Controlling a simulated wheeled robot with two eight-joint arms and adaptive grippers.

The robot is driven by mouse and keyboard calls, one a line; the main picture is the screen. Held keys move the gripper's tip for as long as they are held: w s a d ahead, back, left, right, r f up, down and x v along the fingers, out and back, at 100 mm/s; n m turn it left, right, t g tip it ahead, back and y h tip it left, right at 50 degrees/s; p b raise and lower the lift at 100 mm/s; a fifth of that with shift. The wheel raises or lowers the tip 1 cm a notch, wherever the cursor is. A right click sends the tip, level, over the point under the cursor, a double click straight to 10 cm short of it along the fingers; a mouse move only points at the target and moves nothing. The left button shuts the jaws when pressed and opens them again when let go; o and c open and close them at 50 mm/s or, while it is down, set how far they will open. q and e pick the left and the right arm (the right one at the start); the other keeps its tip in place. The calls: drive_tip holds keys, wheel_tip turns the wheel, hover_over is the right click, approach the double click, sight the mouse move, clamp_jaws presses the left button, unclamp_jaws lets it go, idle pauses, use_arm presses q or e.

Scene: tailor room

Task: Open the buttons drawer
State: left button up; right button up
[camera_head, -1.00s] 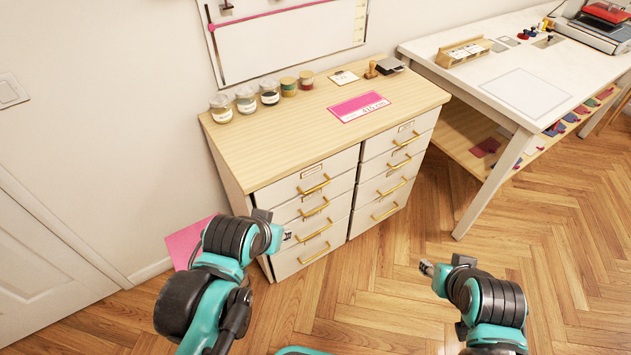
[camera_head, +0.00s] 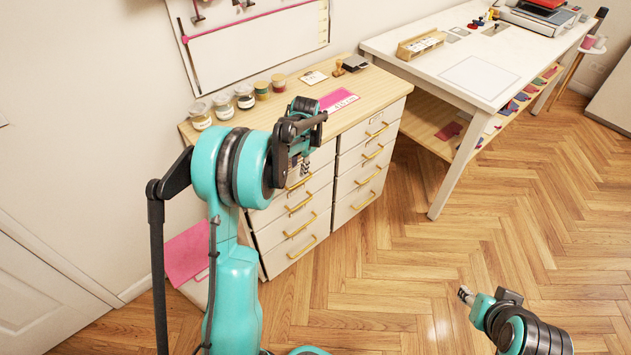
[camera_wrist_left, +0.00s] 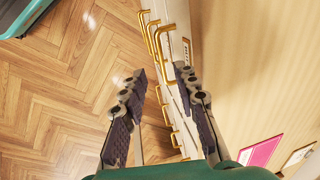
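The drawer cabinet (camera_head: 381,88) stands against the wall with a wooden top and two columns of white drawers with gold handles. All drawers that show look shut. The labels are too small to read, so I cannot tell which is the buttons drawer. My left gripper (camera_head: 300,168) is in front of the upper left drawers and hides part of them. In the left wrist view its two fingers (camera_wrist_left: 160,78) are apart and empty, with gold handles (camera_wrist_left: 163,38) just beyond the tips. My right gripper (camera_head: 465,295) hangs over the floor, away from the cabinet; its fingers are too small to read.
Jars (camera_head: 222,106), a pink card (camera_head: 338,100) and a stamp (camera_head: 339,67) are on the cabinet top. A white work table (camera_head: 440,66) stands to the right. A pink sheet (camera_head: 188,252) is left of the cabinet. The floor in front is clear.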

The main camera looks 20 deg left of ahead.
sight(299, 184)
use_arm(q)
drive_tip(key=f+b, duration=0.1)
drive_tip(key=f, duration=0.2)
drive_tip(key=w+a+f+b, duration=0.1)
drive_tip(key=f, duration=0.2)
drive_tip(key=f+b, duration=0.1)
drive_tip(key=f, duration=0.2)
drive_tip(key=shift+w+a+f, duration=0.2)
drive_tip(key=shift+w+f, duration=0.1)
use_arm(e)
drive_tip(key=f, duration=0.3)
drive_tip(key=shift+s+d, duration=0.35)
use_arm(q)
drive_tip(key=shift+r, duration=0.1)
clamp_jaws()
